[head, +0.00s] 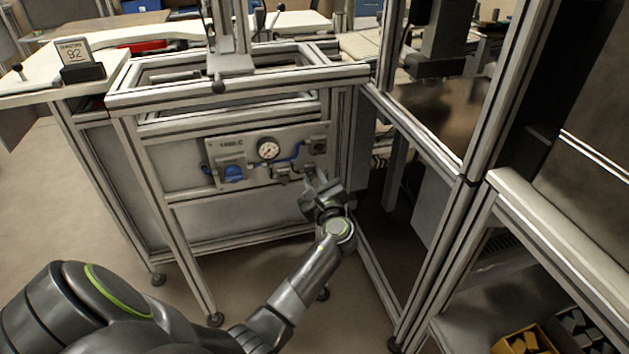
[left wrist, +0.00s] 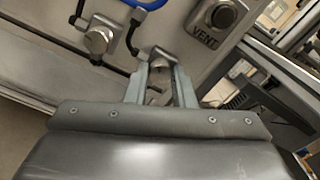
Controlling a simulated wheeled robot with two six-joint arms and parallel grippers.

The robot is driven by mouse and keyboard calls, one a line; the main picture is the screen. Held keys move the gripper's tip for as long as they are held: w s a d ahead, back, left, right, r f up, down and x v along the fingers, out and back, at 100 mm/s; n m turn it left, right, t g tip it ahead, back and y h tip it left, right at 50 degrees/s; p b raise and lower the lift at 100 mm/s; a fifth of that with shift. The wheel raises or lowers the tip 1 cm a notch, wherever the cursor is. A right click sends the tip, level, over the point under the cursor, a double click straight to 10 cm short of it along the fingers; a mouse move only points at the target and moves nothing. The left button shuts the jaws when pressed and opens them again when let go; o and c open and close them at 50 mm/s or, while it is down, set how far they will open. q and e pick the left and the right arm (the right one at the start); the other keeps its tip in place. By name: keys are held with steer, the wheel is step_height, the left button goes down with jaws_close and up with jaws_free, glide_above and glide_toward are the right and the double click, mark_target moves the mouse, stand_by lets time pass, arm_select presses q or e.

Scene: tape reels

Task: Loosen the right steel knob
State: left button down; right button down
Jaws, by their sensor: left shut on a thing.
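A grey control panel (head: 240,148) on the aluminium frame bears the steel knobs. The right steel knob (left wrist: 158,55) sits between the fingers of my left gripper (left wrist: 162,88), which is shut on it. In the head view my left gripper (head: 313,178) reaches the panel's lower right part and hides most of this knob. The left steel knob (left wrist: 100,38) is beside it, clear of the fingers, and also shows in the head view (head: 282,177). My right gripper is in neither view.
A round gauge (head: 268,149), a blue knob (head: 233,173) and blue tubing are on the panel. A dark button marked VENT (left wrist: 222,15) is close to the right of the fingers. A frame post (head: 362,135) stands right of the panel.

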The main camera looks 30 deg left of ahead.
arm_select(q)
steer(key=n+b, duration=0.1)
steer(key=n, duration=0.2)
steer(key=shift+f+n, duration=0.1)
steer(key=shift+n, duration=0.2)
steer(key=shift+n+b, duration=0.8)
steer(key=shift+n, duration=1)
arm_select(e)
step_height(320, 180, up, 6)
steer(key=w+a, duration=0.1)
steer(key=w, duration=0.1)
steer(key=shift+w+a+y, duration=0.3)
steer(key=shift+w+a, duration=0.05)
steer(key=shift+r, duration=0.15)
arm_select(q)
steer(key=c, duration=1.2)
jaws_free()
steer(key=shift+c, duration=0.2)
